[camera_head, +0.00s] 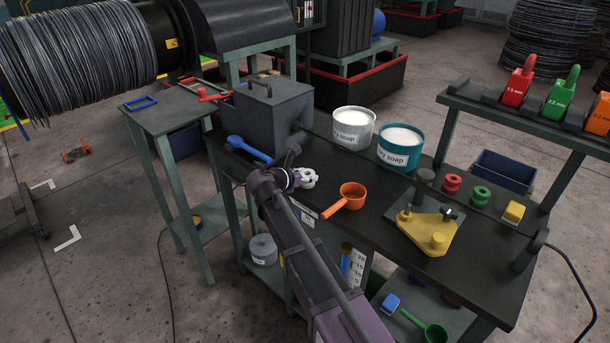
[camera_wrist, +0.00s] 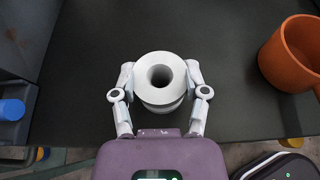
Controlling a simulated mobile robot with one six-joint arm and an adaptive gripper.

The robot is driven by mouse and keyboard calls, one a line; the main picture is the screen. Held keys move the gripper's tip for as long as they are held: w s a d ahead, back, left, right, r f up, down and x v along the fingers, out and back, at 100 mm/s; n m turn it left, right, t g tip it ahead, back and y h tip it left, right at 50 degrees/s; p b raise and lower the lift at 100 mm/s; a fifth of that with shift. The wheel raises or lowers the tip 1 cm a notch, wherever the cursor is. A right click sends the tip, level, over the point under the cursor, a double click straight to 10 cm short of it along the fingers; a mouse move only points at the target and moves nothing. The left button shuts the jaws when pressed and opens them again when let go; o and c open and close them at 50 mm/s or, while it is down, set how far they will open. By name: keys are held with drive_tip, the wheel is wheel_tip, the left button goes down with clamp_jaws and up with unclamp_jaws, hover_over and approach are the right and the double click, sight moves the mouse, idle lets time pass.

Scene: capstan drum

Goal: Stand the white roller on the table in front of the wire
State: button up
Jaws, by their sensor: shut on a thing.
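The white roller (camera_wrist: 143,78), a short ring with a hole through it, is between my fingers in the wrist view, its hole facing the camera. My gripper (camera_wrist: 160,77) is shut on its sides. In the head view my gripper (camera_head: 308,178) is over the dark table (camera_head: 375,200), near its front edge and left of the orange scoop. The roller is hard to make out there. I cannot tell whether it touches the tabletop. Wire (camera_head: 75,55) is wound on a big drum at the upper left.
The orange scoop (camera_head: 351,196) lies close to the right of my gripper. A blue scoop (camera_head: 250,150) and a grey box (camera_head: 272,118) are behind and left. Two soap tubs (camera_head: 353,128) stand at the back. A yellow three-cornered fixture (camera_head: 426,230) stands on the right.

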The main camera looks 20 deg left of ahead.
drive_tip(key=o, duration=1.1)
drive_tip(key=shift+o, duration=0.2)
drive_tip(key=shift+r+p, duration=0.2)
drive_tip(key=shift+p, duration=0.1)
drive_tip(key=p+v, duration=0.4)
drive_tip(key=v, duration=0.8)
